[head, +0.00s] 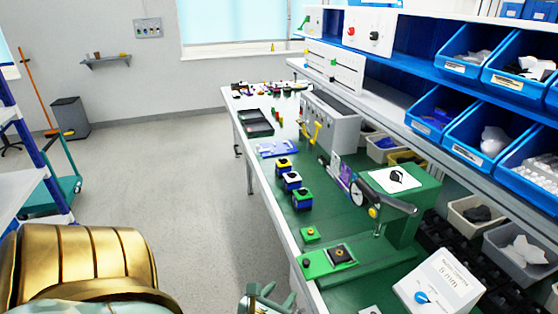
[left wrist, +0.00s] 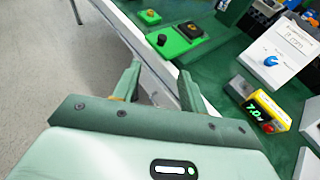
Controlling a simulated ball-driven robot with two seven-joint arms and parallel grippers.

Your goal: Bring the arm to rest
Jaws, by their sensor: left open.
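My left gripper (head: 270,294) shows at the bottom edge of the head view, beside the front edge of the green-topped bench (head: 345,297). In the left wrist view its two fingers (left wrist: 160,85) are apart with nothing between them; they appear over the bench edge and the floor. A white box with a blue rotary knob (head: 440,285) stands on the bench to the right of the gripper; it also shows in the left wrist view (left wrist: 282,55). A black rotary knob on a white plate (head: 397,178) sits on a green housing. My right gripper is out of view.
A green block with a dark square plate (head: 329,259) lies near the bench edge. A yellow meter (left wrist: 267,112) lies near the white box. Several colored button boxes (head: 292,181) stand farther back. Blue bins (head: 487,135) line the shelf at right. The floor (head: 175,180) left of the bench is clear.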

